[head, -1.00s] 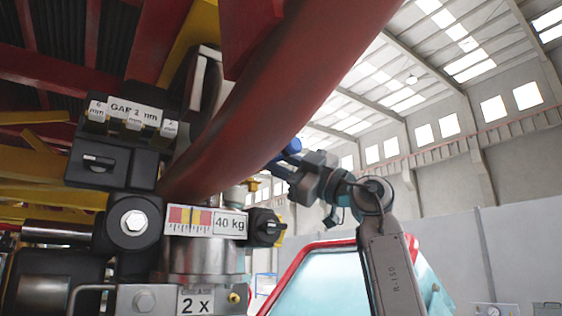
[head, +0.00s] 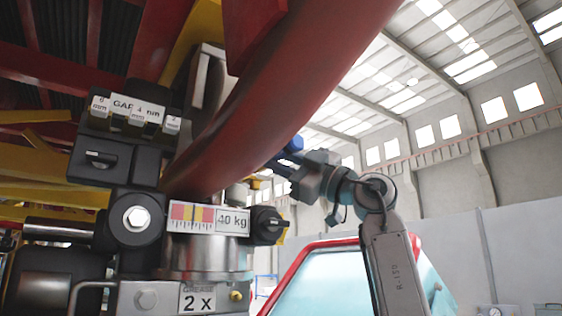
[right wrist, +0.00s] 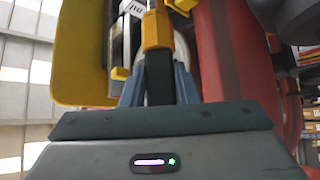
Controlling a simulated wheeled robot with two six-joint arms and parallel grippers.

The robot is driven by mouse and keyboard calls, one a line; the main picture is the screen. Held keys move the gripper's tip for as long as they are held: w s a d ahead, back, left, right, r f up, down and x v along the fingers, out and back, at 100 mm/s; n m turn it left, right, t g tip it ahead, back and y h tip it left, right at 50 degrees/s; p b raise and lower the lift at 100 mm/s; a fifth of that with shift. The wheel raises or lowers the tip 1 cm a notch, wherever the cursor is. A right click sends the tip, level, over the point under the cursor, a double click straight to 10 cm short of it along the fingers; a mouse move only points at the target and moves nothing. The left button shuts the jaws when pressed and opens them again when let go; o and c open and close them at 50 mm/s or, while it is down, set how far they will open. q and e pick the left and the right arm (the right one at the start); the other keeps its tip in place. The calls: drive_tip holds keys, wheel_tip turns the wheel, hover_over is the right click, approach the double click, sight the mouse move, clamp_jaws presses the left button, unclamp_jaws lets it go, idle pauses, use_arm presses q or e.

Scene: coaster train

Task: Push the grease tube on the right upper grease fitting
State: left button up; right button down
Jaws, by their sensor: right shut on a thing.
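My right gripper (head: 279,173) reaches in from the right, just right of the thick red tube of the train. In the right wrist view its grey-blue fingers (right wrist: 158,85) are shut on a black piece with an orange-yellow collar (right wrist: 157,32), seemingly the grease tube. A brass-coloured upper fitting (head: 253,183) shows beside the red tube, close left of my gripper. A lower brass fitting (head: 236,296) sits beside the "GREASE 2 X" plate (head: 197,300). Whether the tube touches the upper fitting, I cannot tell. My left gripper is not in view.
The red tube (head: 285,95) curves closely above my right gripper. A black knob (head: 267,226) and a "40 kg" label (head: 232,221) lie below it. A large yellow part (right wrist: 80,50) stands left of the fingers in the right wrist view. Free room lies to the right.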

sight(303, 148)
drive_tip(key=shift+s+d+f+b, duration=0.1)
drive_tip(key=shift+s+d+b, duration=0.35)
drive_tip(key=shift+s+b, duration=0.2)
drive_tip(key=shift+s+d+b, duration=0.7)
drive_tip(key=shift+s+b, duration=0.15)
drive_tip(key=shift+s, duration=0.05)
drive_tip(key=shift+s+d+b, duration=0.65)
drive_tip(key=shift+s+b, duration=0.2)
drive_tip(key=shift+s+d+b, duration=0.3)
drive_tip(key=shift+s, duration=0.2)
